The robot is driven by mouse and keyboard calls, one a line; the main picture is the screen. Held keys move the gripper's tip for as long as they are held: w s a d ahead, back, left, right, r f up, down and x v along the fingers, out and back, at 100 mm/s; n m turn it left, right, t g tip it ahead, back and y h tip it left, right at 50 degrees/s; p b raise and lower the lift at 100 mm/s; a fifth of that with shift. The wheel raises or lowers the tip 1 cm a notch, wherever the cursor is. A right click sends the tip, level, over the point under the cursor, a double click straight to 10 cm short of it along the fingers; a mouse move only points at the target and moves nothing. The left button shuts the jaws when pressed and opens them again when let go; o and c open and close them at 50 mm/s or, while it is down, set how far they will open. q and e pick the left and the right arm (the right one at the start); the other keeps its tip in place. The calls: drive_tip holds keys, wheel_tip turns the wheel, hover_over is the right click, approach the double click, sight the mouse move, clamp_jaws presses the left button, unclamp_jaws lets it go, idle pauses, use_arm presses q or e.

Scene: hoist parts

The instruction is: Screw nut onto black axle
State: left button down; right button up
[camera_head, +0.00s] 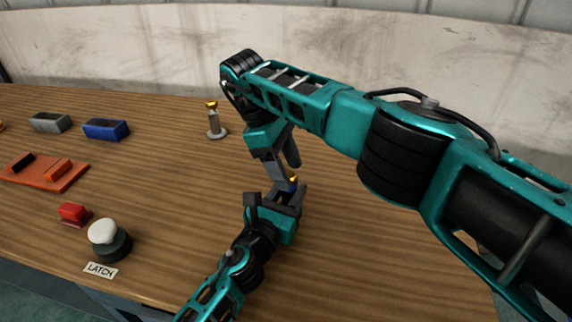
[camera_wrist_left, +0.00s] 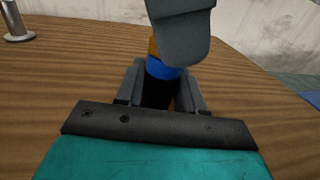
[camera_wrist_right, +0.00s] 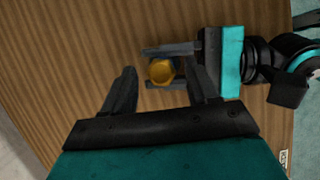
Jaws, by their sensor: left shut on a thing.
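My left gripper (camera_head: 285,196) is shut on the black axle (camera_wrist_left: 156,94), which stands roughly upright between its fingers. A blue band (camera_wrist_left: 163,69) circles the axle above the fingers. A yellow nut (camera_wrist_right: 160,71) sits at the axle's top end; how far it is threaded on cannot be told. In the head view the nut (camera_head: 294,180) is small and partly hidden. My right gripper (camera_wrist_right: 162,80) comes down from above, open, with its fingers apart on either side of the nut. One of its fingers covers part of the nut in the left wrist view.
A grey post (camera_head: 214,122) with a yellow top stands behind on the wooden table. At left are a grey block (camera_head: 50,122), a blue block (camera_head: 106,129), an orange tray (camera_head: 60,180), a red block (camera_head: 73,212) and a white-topped button (camera_head: 105,232) by a LATCH label.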

drive_tip(key=shift+r, duration=2.25)
drive_tip(key=shift+c, duration=0.5)
